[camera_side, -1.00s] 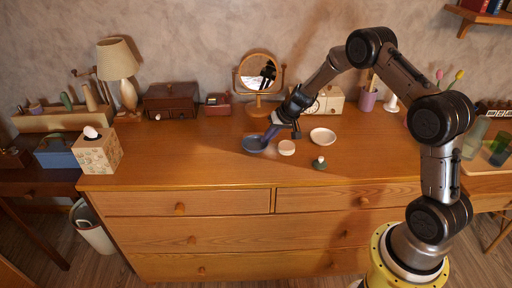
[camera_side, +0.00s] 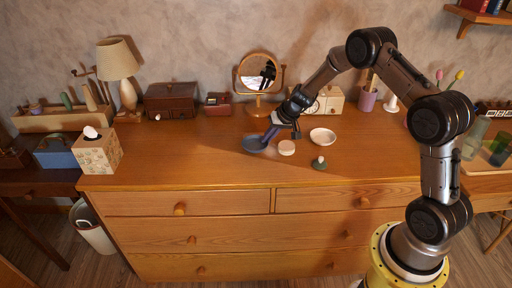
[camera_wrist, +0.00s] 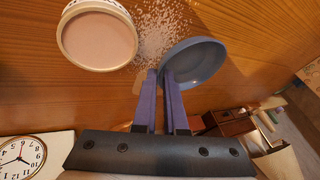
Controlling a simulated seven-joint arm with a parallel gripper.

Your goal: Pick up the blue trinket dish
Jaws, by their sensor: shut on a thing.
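The blue trinket dish (camera_side: 254,144) is a shallow round dish at the middle of the dresser top in the side view. My gripper (camera_side: 267,141) reaches down to its right rim. In the wrist view, the purple fingers of my gripper (camera_wrist: 159,78) are shut on the near left rim of the blue trinket dish (camera_wrist: 202,64), whose inside looks empty. The side view does not clearly show whether the dish is touching the wood or slightly above it.
A pale round lidded-looking piece (camera_side: 287,147) stands just right of the dish, with a white dish (camera_side: 322,136) and a green piece with a pale knob (camera_side: 319,163) beyond. A round mirror (camera_side: 259,75) stands behind.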

